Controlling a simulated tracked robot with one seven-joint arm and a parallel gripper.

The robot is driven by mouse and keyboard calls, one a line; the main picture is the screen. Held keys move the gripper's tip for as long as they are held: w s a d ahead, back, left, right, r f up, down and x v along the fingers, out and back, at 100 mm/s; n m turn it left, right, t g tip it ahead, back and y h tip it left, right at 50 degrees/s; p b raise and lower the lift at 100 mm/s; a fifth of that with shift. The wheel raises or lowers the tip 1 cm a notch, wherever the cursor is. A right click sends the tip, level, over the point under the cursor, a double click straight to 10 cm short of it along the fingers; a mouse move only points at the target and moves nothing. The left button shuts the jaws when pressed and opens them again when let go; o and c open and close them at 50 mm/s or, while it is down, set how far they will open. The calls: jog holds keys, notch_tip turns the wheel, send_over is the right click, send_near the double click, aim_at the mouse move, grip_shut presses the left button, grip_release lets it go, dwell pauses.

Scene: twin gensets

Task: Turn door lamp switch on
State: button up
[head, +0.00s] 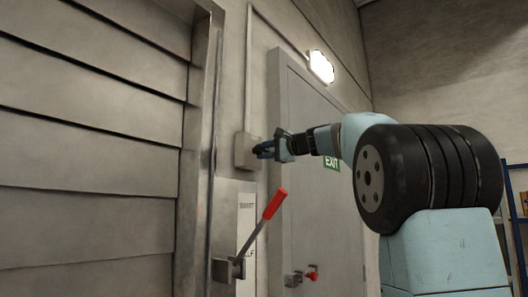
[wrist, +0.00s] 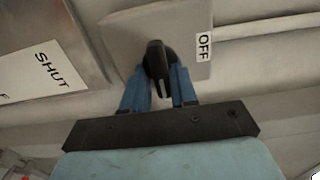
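The lamp switch is a grey box (head: 246,150) on the wall left of the door, with a black rotary knob (wrist: 157,62) that shows in the wrist view. The knob's bar lies lengthwise between my fingers. The lamp (head: 321,66) above the door is bright.
A grey door (head: 325,210) with an EXIT sign (head: 332,162) and a red handle (head: 312,273) is to the right. Below the switch, a red-handled lever (head: 274,204) sticks out in front of a labelled panel. A slatted shutter (head: 85,150) is at left.

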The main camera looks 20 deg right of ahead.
jog(key=shift+o, duration=1.4)
jog(key=shift+w+d+f, duration=0.15)
jog(key=v, duration=1.3)
jog(key=shift+s+d, duration=0.2)
jog(key=shift+s, duration=0.2)
